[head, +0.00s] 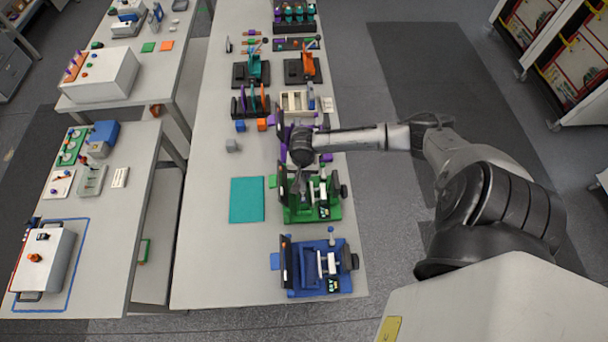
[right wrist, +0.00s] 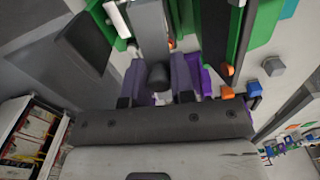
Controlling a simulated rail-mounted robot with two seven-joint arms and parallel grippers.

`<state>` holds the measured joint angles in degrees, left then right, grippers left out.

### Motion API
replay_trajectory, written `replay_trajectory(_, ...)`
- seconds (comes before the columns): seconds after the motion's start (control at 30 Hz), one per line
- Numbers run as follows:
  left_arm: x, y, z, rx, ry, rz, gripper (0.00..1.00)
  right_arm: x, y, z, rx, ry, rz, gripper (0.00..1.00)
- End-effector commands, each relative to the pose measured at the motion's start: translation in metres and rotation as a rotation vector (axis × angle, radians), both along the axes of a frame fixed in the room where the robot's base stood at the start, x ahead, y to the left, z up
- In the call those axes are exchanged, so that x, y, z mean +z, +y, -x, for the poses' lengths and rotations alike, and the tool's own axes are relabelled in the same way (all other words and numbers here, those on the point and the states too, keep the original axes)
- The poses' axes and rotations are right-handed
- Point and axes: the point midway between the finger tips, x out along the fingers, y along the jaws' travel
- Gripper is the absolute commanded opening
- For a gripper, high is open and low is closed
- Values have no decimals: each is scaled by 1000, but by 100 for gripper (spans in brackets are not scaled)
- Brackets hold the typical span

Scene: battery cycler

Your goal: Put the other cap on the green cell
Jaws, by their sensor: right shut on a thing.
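The green cell holder (head: 325,213) stands near the table's right edge, with a dark upright plate on its left side and a pale upright part in its middle. Its green frame and a grey bar (right wrist: 150,28) fill the top of the right wrist view. My right gripper (head: 303,183) is low at the holder's far left part. It is shut on a small dark piece (right wrist: 158,75), which shows between the fingers in the wrist view. I cannot tell whether this piece is a cap or whether it touches the holder. My left gripper is not in view.
A blue holder (head: 318,272) stands in front of the green one. A teal mat (head: 246,200) lies to the left. Grey (head: 232,146), blue (head: 240,126) and orange (head: 262,125) blocks lie farther back. Purple parts (head: 325,157) sit just behind the gripper. The table's left front is clear.

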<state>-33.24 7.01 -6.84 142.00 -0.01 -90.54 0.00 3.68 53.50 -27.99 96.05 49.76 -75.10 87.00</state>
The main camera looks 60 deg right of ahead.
Motion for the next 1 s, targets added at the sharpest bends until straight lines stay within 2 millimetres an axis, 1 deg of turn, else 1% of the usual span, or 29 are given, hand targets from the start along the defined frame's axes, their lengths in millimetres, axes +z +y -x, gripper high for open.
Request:
replay_trajectory(0.1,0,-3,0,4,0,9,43,0,0,-1,63,1,1,1)
replay_trajectory(0.2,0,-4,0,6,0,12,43,-1,0,0,91,2,1,1)
replay_trajectory(0.47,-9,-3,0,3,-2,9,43,-8,0,0,101,2,1,1)
replay_trajectory(0.67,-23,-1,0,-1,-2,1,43,-19,0,0,101,1,2,1)
replay_trajectory(1.0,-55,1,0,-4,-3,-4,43,-45,0,0,100,1,2,1)
